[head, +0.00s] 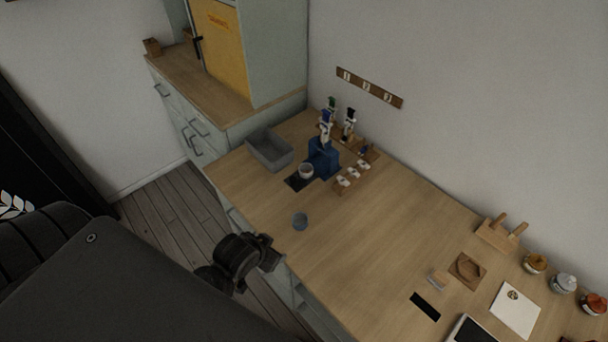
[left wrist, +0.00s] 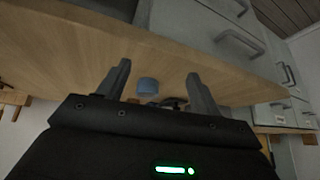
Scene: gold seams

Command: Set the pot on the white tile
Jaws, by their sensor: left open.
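My right gripper is not in view.
A grey bin (head: 268,152), a light cup (head: 306,171) on a dark mat and a blue holder (head: 322,158) stand at the back left. A dark strip (head: 425,306), a wooden tray (head: 467,270) and several jars are at right. The middle counter is clear.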

